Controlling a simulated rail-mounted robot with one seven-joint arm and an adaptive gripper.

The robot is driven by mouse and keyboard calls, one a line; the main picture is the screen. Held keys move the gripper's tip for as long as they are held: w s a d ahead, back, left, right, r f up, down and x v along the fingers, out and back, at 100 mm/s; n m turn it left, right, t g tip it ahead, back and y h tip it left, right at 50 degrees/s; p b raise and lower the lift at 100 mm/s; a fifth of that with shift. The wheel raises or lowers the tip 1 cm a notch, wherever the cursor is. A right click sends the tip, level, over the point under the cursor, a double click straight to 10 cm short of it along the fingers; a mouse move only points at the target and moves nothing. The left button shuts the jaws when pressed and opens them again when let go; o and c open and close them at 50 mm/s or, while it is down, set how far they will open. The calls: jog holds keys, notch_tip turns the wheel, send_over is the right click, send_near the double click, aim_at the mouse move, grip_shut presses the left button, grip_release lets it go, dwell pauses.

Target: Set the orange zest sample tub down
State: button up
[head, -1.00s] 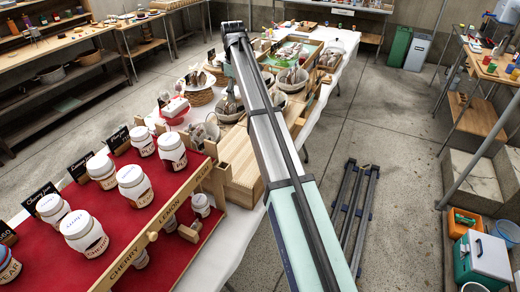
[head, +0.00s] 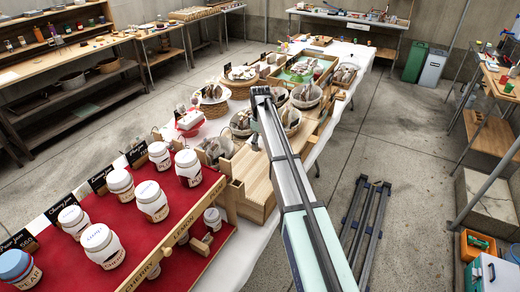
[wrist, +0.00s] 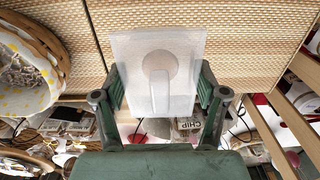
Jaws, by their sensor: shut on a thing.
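In the wrist view my gripper (wrist: 160,88) is shut on a pale, translucent, square-sided tub (wrist: 189,46), with one finger on either side of it. A round patch and a paler strip show through the tub. I can read no label and see no orange colour on it. A tan woven surface (wrist: 240,45) fills the view behind the tub; I cannot tell whether the two touch.
In the wrist view a basket (wrist: 52,32) with yellow-dotted cloth is at the left, and wooden bars (wrist: 285,120) at the right. In the head view several baskets (head: 241,122) crowd around my arm's end. White-lidded jars (head: 151,201) stand on a red stepped stand (head: 190,225) at the left.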

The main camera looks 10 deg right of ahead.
aim_at(260, 158)
jog(key=shift+f+p, duration=0.6)
jog(key=shift+f, duration=1.8)
jog(key=shift+f, duration=0.1)
jog(key=o, duration=1.1)
jog(key=shift+o, duration=0.2)
notch_tip(260, 158, up, 12)
jog(key=b, duration=0.3)
